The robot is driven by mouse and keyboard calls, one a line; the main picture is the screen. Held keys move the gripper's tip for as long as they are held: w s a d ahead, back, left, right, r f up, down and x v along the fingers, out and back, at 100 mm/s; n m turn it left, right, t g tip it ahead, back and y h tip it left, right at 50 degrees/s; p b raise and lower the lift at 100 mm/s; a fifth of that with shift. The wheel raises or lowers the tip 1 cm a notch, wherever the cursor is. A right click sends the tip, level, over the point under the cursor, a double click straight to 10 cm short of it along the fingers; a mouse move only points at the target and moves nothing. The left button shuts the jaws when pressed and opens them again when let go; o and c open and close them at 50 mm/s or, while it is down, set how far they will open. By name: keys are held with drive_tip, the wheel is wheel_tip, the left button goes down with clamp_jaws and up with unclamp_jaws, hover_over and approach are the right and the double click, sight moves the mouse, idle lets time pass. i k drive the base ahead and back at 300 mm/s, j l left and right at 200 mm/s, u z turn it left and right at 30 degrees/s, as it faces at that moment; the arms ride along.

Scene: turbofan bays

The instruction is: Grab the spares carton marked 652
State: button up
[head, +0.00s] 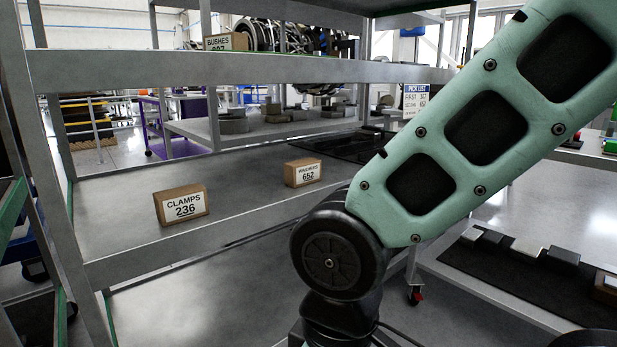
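The carton marked WASHERS 652 (303,172) is a small brown box with a white label. It stands on the grey middle shelf (240,165), right of centre on it, with its label facing me. A larger brown carton marked CLAMPS 236 (181,205) stands on the same shelf to the left and nearer the front edge. The two cartons are apart. My green arm crosses the right side of the head view, to the right of the 652 carton. My gripper is out of view.
A BUSHES carton (226,42) stands on the shelf above, its number partly hidden by the shelf rail. A dark flat mat (340,146) lies behind the 652 carton. A pick list sign (416,99) hangs behind. Grey posts and front rails frame the shelves.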

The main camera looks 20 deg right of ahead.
sight(307, 171)
drive_tip(key=i+l+u, duration=0.2)
drive_tip(key=i+l, duration=0.25)
drive_tip(key=i+l+u, duration=0.2)
drive_tip(key=i+l, duration=0.25)
drive_tip(key=l, duration=0.25)
